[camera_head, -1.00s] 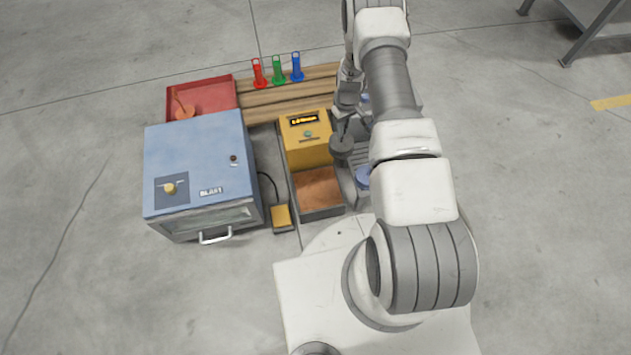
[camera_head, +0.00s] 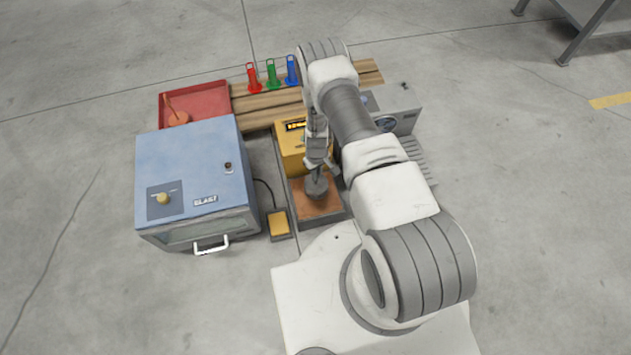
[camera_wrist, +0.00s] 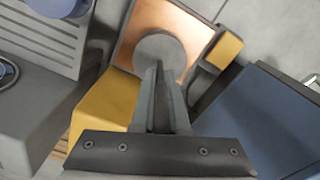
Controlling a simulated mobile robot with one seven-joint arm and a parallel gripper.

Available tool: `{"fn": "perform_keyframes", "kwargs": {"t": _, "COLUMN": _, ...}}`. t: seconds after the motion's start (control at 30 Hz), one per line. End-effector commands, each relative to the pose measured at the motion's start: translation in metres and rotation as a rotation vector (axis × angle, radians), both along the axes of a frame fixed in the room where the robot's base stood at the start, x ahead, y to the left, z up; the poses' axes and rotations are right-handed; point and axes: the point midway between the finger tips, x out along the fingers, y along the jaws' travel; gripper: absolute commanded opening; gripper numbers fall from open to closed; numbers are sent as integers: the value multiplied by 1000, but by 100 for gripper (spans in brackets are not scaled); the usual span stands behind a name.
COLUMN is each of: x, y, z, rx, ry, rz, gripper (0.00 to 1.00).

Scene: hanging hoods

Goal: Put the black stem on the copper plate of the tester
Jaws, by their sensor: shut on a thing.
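The black stem (camera_head: 317,188), a dark grey disc with a thin upright rod, is at my gripper (camera_head: 317,166), which is shut on it. In the wrist view the stem's round disc (camera_wrist: 160,57) shows just past the fingers of my gripper (camera_wrist: 157,75). The copper plate (camera_head: 312,206) of the yellow tester (camera_head: 289,150) lies under the disc in the head view. The copper plate also shows around the disc in the wrist view (camera_wrist: 190,25). I cannot tell whether the disc touches the plate. The tester's front is partly hidden by my arm.
A blue blast cabinet (camera_head: 190,170) stands left of the tester, with a small yellow pedal (camera_head: 279,224) between them. A red tray (camera_head: 205,98) holds an orange stem (camera_head: 178,118). Red, green and blue holders stand on the wooden boards (camera_head: 262,100). A grey machine (camera_head: 408,120) stands right.

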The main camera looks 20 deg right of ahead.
Motion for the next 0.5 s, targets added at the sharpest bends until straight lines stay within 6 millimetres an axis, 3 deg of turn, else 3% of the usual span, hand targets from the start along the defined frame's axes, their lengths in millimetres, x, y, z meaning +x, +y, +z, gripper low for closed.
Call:
{"fn": "perform_keyframes", "kwargs": {"t": 0.17, "x": -2, "y": 4, "z": -10, "rx": -1, "ry": 0, "rz": -1, "gripper": 0}}
{"fn": "perform_keyframes", "kwargs": {"t": 0.4, "x": -2, "y": 4, "z": -43, "rx": -1, "ry": 0, "rz": -1, "gripper": 0}}
{"fn": "perform_keyframes", "kwargs": {"t": 0.5, "x": -1, "y": 4, "z": -43, "rx": -1, "ry": -1, "rz": -1, "gripper": 0}}
